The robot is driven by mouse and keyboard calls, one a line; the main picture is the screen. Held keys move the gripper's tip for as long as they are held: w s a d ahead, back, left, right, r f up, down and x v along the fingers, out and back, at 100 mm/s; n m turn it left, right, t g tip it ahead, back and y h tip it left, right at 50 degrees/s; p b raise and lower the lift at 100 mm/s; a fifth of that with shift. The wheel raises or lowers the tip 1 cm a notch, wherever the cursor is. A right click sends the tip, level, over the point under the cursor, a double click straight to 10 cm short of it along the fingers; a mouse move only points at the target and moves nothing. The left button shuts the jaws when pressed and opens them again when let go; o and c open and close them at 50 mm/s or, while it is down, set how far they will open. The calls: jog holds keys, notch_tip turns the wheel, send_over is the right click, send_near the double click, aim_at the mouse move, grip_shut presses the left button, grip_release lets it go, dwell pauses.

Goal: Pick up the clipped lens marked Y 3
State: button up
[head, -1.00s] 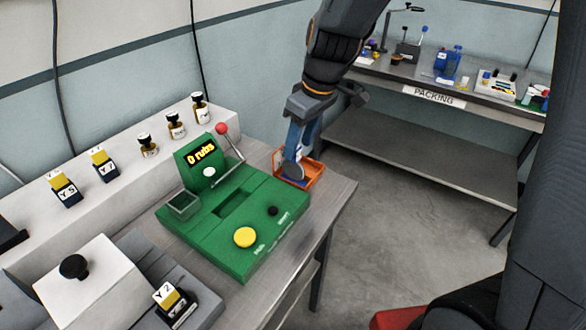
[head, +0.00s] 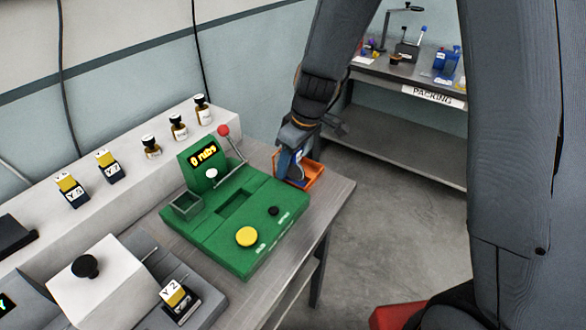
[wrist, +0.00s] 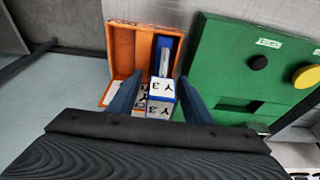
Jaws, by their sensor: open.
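An orange tray (head: 314,178) sits at the far right corner of the bench, beside a green machine. In the wrist view the tray (wrist: 122,48) holds a small blue piece with white labels reading Y 3 (wrist: 161,87). More white labelled surface shows left of it, partly hidden by a finger. My gripper (wrist: 160,84) is open, with one blue finger on each side of the Y 3 piece. I cannot tell whether they touch it. In the head view my gripper (head: 291,168) is down at the tray and hides most of its contents.
The green machine (head: 262,211), with a yellow button and a red-knobbed lever, stands left of the tray. Pieces marked Y 5 (head: 72,191) and Y 7 (head: 108,167) and several bottles line the white ledge. A Y 2 piece (head: 174,296) is in front. A packing table (head: 400,135) stands behind.

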jog(key=shift+f, duration=0.1)
jog(key=shift+c, duration=0.2)
jog(key=c, duration=1.1)
